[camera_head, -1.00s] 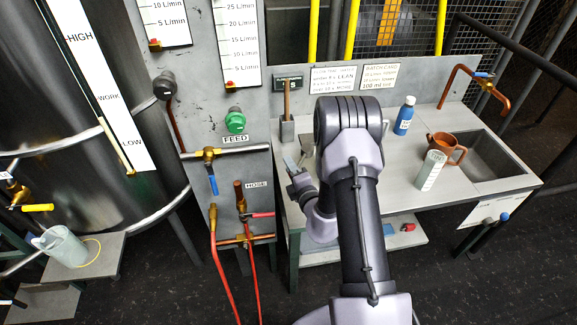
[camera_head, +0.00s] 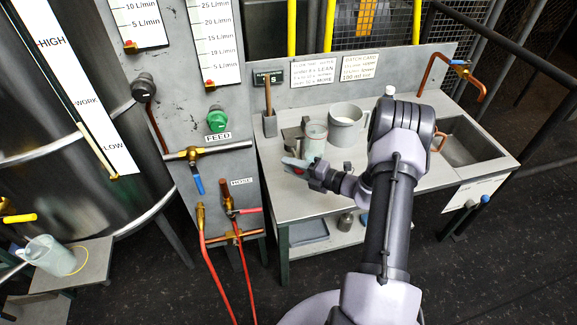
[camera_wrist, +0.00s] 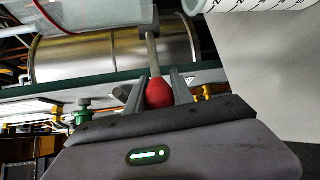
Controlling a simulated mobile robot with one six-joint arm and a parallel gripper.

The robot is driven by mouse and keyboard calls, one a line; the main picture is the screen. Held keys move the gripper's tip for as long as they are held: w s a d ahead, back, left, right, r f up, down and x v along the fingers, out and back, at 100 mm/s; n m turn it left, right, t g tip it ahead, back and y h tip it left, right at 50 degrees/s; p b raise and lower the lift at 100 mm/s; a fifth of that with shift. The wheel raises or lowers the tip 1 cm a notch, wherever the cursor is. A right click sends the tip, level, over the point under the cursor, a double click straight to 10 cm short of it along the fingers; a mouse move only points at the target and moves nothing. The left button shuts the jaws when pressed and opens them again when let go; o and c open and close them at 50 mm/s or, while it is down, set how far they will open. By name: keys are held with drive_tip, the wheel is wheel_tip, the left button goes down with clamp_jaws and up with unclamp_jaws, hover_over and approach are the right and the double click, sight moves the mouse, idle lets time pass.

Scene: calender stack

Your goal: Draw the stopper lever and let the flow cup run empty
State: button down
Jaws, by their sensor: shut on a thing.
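My gripper (camera_head: 297,166) is shut on the red knob of a lever, seen best in the wrist view, where the red knob (camera_wrist: 159,93) sits between the two fingers.
A large grey mug (camera_head: 345,126) stands right of the clear vessel. A grey holder with a wooden handle (camera_head: 269,122) is at the left back. The sink (camera_head: 466,144) is at the right, partly behind my arm. A marked white vessel (camera_wrist: 245,4) edges into the wrist view.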

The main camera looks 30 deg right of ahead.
drive_tip(key=shift+d, duration=0.1)
idle(0.3)
drive_tip(key=c, duration=1.1)
unclamp_jaws()
drive_tip(key=p+v, duration=0.4)
drive_tip(key=v, duration=1.3)
drive_tip(key=shift+d, duration=0.3)
